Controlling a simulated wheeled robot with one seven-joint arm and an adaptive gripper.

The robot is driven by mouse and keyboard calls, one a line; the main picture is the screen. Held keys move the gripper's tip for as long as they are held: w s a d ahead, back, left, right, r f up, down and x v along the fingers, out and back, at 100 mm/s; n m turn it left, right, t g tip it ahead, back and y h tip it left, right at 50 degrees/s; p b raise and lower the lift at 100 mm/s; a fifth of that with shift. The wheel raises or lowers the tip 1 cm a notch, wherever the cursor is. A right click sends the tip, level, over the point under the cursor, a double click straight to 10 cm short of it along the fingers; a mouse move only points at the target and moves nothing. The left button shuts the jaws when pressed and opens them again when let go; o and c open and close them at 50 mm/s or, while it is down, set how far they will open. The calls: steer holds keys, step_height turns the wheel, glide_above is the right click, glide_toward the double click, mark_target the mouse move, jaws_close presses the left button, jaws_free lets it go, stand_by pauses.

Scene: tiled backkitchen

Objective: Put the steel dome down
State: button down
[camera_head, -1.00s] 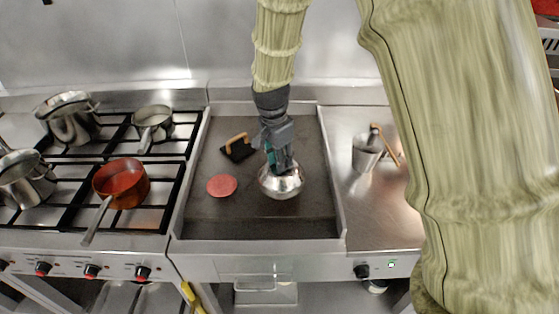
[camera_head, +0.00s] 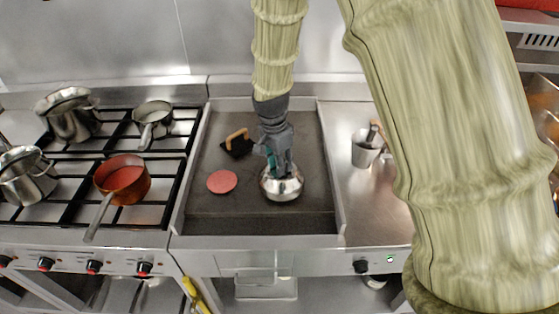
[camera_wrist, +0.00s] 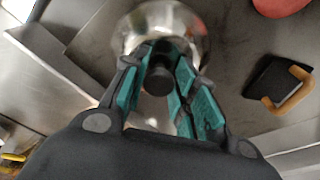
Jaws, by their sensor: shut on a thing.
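The steel dome (camera_head: 283,188) is a shiny rounded cover on the dark griddle plate (camera_head: 235,222), right of the pink patty (camera_head: 222,182). It also shows in the wrist view (camera_wrist: 185,22). My gripper (camera_head: 281,170) comes down on the dome from above. In the wrist view my gripper (camera_wrist: 160,80) has its teal-padded fingers on both sides of the dome's dark knob (camera_wrist: 158,80), shut on it. The dome looks upright, at or very near the griddle surface. I cannot tell whether its rim touches the plate.
A black press with a wooden handle (camera_head: 238,143) lies behind the patty. A metal container with utensils (camera_head: 365,152) stands on the right counter. Pots and a copper pan (camera_head: 122,180) sit on the left burners. The griddle's front is clear, with raised edges around it.

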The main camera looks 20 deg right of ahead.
steer(key=shift+f, duration=0.1)
steer(key=c, duration=1.1)
jaws_free()
steer(key=shift+w+r, duration=0.1)
steer(key=shift+r, duration=0.7)
steer(key=r, duration=0.4)
steer(key=a+r+b, duration=0.1)
steer(key=r, duration=0.2)
steer(key=r+b, duration=0.1)
steer(key=r, duration=0.3)
steer(key=shift+s+a+r, duration=0.2)
steer(key=shift+s+r, duration=0.1)
steer(key=shift+s, duration=0.05)
